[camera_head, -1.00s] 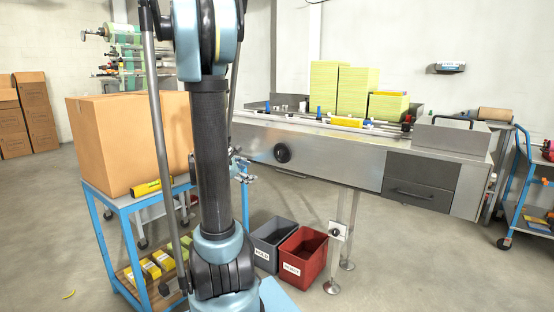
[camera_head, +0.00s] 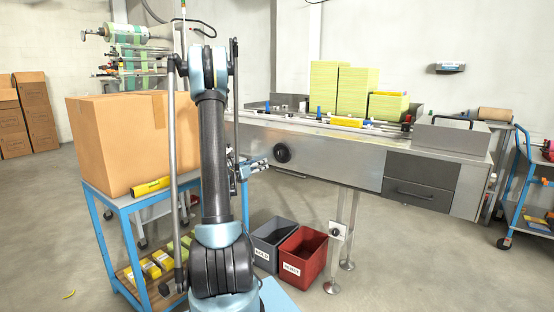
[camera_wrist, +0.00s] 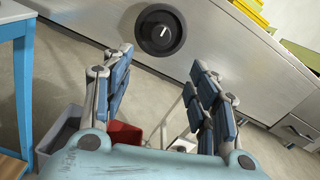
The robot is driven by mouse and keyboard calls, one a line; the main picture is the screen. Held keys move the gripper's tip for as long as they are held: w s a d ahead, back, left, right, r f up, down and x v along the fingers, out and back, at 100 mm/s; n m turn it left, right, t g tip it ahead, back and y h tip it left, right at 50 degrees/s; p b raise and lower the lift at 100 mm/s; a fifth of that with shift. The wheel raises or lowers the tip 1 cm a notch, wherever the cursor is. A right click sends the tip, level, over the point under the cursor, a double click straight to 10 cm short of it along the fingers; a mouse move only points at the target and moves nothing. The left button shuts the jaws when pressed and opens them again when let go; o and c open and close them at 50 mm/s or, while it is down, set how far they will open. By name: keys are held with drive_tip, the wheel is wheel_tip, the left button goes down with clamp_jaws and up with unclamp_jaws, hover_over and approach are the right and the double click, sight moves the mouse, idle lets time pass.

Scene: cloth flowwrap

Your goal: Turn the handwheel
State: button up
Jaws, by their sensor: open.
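The black round handwheel (camera_head: 282,152) sits on the front panel of the steel machine (camera_head: 330,158). It shows a white mark on its hub in the wrist view (camera_wrist: 161,32), where it is near the top centre. My gripper (camera_head: 264,163) is just left of the handwheel in the head view. In the wrist view my gripper (camera_wrist: 165,75) has its two fingers spread apart with nothing between them. The handwheel lies beyond the fingertips, and the fingers do not appear to touch it.
A blue-framed cart (camera_head: 103,202) with a large cardboard box (camera_head: 115,145) stands left of my arm. A grey bin (camera_head: 266,255) and a red bin (camera_head: 316,264) stand on the floor below the machine. A drawer unit (camera_head: 420,182) is at the machine's right.

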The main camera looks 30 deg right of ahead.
sight(278, 155)
drive_tip(key=x, duration=1.7)
drive_tip(key=shift+w, duration=0.1)
drive_tip(key=shift+c, duration=0.3)
drive_tip(key=c, duration=1)
